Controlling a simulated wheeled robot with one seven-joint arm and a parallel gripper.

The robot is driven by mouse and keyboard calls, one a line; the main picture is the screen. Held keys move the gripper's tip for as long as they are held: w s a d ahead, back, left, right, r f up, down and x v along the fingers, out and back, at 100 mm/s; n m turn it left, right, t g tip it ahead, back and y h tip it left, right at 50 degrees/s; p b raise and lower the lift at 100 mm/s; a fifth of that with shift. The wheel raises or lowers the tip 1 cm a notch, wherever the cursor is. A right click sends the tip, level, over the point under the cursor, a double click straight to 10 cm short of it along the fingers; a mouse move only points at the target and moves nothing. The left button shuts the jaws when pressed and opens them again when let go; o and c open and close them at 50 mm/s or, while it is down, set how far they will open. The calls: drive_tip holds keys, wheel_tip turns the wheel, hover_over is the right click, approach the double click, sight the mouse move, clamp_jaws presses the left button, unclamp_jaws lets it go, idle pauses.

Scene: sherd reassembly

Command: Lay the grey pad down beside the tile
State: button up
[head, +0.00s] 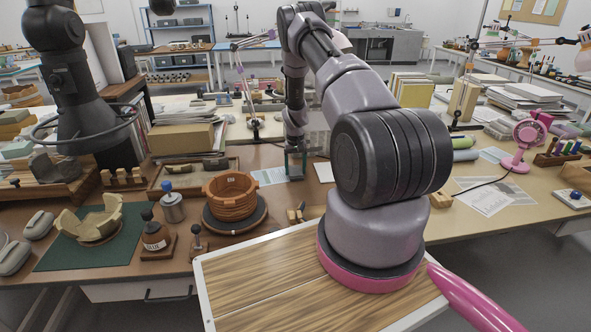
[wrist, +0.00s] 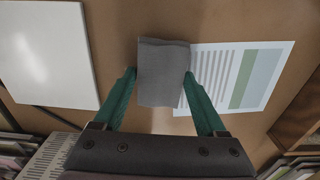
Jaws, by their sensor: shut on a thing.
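The grey pad (wrist: 163,73) is a soft-looking dark grey block between the green fingers of my gripper (wrist: 160,76) in the wrist view. My gripper is shut on it. I cannot tell whether its underside touches the table. The tile (wrist: 45,50) is a glossy white square lying flat to the left of the pad, with bare brown table between them. In the head view my gripper (head: 296,166) is low over the table beyond my arm, and the white tile (head: 325,172) lies just to its right. The pad is hard to make out there.
A printed sheet (wrist: 240,76) lies right beside the pad in the wrist view, partly under its edge. Bare table (wrist: 115,45) shows between pad and tile. In the head view, an orange-brown pot (head: 231,195) stands nearer me on the left, and small blocks (head: 295,213) lie in front.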

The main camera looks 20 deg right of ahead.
sight(295, 171)
drive_tip(key=shift+f, duration=0.2)
drive_tip(key=o, duration=1.1)
drive_tip(key=shift+o, duration=0.2)
drive_tip(key=shift+r, duration=0.1)
wheel_tip(295, 171, up, 8)
drive_tip(key=shift+f, duration=0.1)
